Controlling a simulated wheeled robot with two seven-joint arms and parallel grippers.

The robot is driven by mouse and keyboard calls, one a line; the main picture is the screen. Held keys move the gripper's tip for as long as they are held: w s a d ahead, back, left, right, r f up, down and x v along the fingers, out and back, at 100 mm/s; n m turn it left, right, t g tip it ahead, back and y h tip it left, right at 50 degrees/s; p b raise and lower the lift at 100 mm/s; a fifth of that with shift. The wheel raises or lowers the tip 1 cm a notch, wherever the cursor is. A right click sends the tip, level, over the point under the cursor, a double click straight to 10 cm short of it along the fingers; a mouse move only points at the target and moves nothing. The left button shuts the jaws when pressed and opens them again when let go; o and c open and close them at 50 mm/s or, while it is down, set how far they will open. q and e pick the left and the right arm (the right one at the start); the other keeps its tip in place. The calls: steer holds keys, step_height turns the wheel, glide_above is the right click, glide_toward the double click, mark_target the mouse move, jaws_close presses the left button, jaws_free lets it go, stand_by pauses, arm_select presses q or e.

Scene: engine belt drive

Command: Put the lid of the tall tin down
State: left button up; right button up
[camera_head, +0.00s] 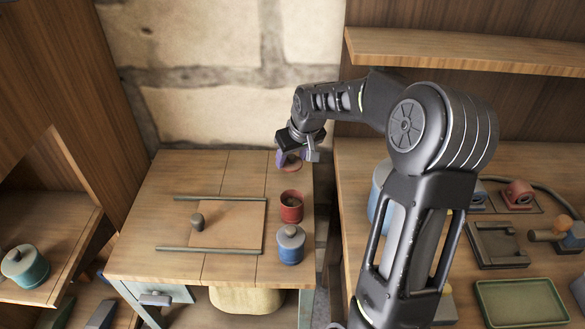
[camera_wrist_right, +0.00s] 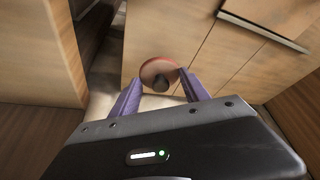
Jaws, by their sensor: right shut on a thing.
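A round reddish lid (camera_head: 292,166) with a dark knob is at my right gripper (camera_head: 297,157), over the back right corner of the small wooden table (camera_head: 170,180). In the right wrist view the lid (camera_wrist_right: 157,66) lies just beyond the purple fingers of the right gripper (camera_wrist_right: 161,88), which are shut on its dark knob. I cannot tell whether the lid touches the tabletop. An open red tin (camera_head: 291,212) stands upright in front of the lid, with its dark inside showing. My left gripper is not in view.
A blue tin (camera_head: 290,248) with a grey lid stands in front of the red tin. A board (camera_head: 232,222) with a small knob lies between two rails at the table's middle. The back left of the table is clear. A workbench (camera_head: 345,165) with trays is at right.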

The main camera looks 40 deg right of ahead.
mark_target(293, 165)
steer(key=shift+f+b, duration=1.05)
steer(key=shift+f, duration=0.8)
steer(key=shift+f, duration=0.2)
steer(key=o, duration=1.3)
steer(key=shift+r, duration=0.15)
steer(key=shift+r, duration=0.25)
steer(key=p+v, duration=0.6)
steer(key=v, duration=0.5)
steer(key=shift+s+r+p, duration=0.2)
steer(key=shift+r+p, duration=0.05)
steer(key=shift+p, duration=0.1)
